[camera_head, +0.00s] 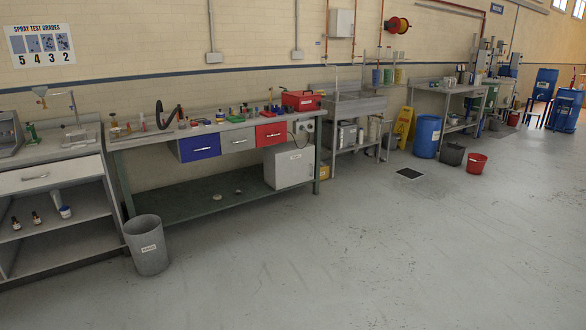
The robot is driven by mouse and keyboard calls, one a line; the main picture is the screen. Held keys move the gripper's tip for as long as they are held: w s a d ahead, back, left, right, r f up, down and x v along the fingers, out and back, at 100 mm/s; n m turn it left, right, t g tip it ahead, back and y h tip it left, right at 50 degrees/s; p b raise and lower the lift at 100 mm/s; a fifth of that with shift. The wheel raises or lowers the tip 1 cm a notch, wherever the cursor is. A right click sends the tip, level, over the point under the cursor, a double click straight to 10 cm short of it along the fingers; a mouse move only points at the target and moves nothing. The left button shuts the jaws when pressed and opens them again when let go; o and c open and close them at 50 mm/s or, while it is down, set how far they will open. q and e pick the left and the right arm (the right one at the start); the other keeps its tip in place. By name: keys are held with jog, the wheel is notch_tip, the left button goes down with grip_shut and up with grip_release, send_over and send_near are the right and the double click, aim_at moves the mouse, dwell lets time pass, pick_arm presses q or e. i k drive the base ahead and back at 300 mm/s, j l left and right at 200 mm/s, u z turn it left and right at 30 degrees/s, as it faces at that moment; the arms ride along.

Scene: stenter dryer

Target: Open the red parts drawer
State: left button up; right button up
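The red parts drawer (271,134) sits under the top of the workbench (124,140), at the right end of a row of three drawers. It looks shut, its front about level with the others, and it has a pale bar handle. A grey drawer (237,140) is beside it in the middle, and a blue drawer (199,146) is at the left. Neither of my grippers shows in the head view. The bench stands some way off across the open floor.
A grey waste bin (147,246) stands before the bench's left end. A white box (289,168) sits on the lower shelf below the red drawer. A red toolbox (302,100) and small items crowd the bench top. The floor (330,250) in front is clear.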

aim_at(273, 133)
jog(key=i, duration=2.35)
